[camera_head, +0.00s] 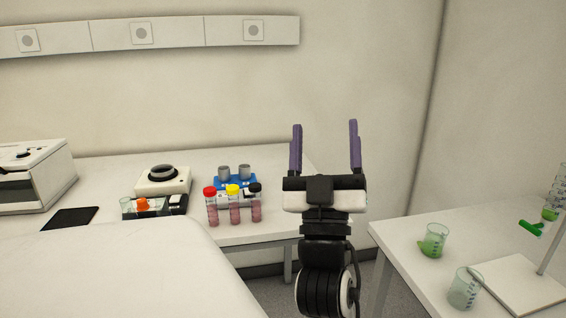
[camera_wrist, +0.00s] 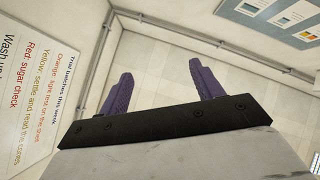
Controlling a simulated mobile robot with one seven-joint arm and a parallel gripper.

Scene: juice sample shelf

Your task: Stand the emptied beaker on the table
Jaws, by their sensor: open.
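My gripper (camera_head: 325,124) is raised between the two tables, its two purple fingers pointing up and wide apart with nothing between them. The wrist view also shows the fingers of my gripper (camera_wrist: 160,70) apart and empty. A clear beaker (camera_head: 464,290) that looks empty stands upright on the right table (camera_head: 400,231), near its front edge. I cannot tell for certain which is the emptied beaker. My gripper is left of both and touches neither.
A stand with a white base (camera_head: 520,284) and a green clamp (camera_head: 531,228) is at the right. The left bench holds capped red, yellow and black tubes (camera_head: 234,207), a blue rack (camera_head: 236,181), a white device (camera_head: 163,181) and a black tablet (camera_head: 70,218).

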